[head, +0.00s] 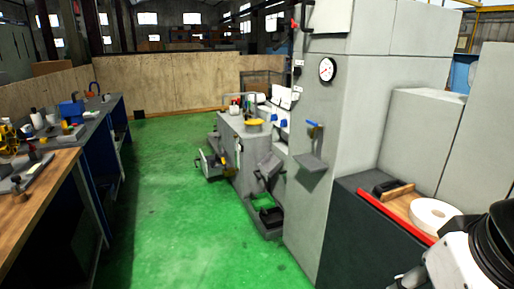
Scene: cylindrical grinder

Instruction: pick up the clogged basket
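No clogged basket can be made out for certain. A small dark open-looking container (270,217) sits low in front of the grey grinder, by a grey tray at floor level. It is too small to tell whether it is the basket or what it holds. A white and black part of my arm shows at the bottom right corner. My gripper itself is not in view.
The grey grinder (235,145) stands mid-picture beside a tall grey cabinet (322,130) with a gauge. A dark cabinet at right bears a white roll (435,215). Workbenches (40,195) line the left. Green floor (185,215) between is clear.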

